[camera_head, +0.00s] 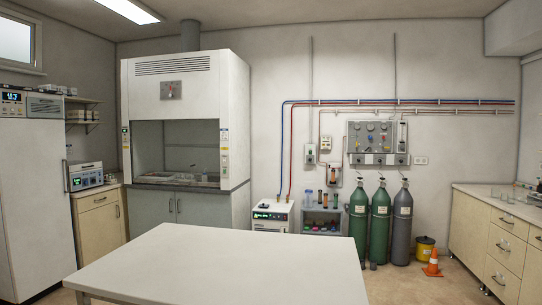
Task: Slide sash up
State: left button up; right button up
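The white fume hood (172,97) stands against the back wall, left of centre. Its front opening (190,160) shows the inside, with small items on the work surface. A darker pane-like area (191,134) fills the upper part of the opening. I cannot tell whether it is the glass sash or the hood's back wall, so the sash's height is unclear. Neither of my grippers is in view.
A large white table (225,265) fills the foreground in front of the hood. A white cabinet (35,200) stands at left. Gas cylinders (380,225) and an orange cone (432,264) stand at right. Floor shows between the table and right counter.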

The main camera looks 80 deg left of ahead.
aim_at(158, 181)
jog(key=u, duration=3.45)
jog(key=i+j+u, duration=0.45)
jog(key=i+u, duration=0.45)
jog(key=i, duration=0.2)
jog(key=i+u, duration=0.4)
jog(key=i, duration=0.15)
jog(key=i+l+u, duration=0.3)
jog(key=i+u, duration=0.15)
jog(key=i+z, duration=0.15)
jog(key=i, duration=0.4)
jog(key=i+j+z, duration=0.2)
jog(key=i, duration=0.3)
jog(key=i+j+z, duration=0.15)
jog(key=i, duration=0.4)
jog(key=i+j+z, duration=0.15)
jog(key=i, duration=0.35)
jog(key=i+l+z, duration=0.25)
jog(key=z, duration=0.25)
jog(key=i+z, duration=0.95)
jog(key=i+j+z, duration=0.15)
jog(key=i+z, duration=0.15)
jog(key=z, duration=0.15)
jog(key=i+l+z, duration=0.1)
jog(key=i, duration=2)
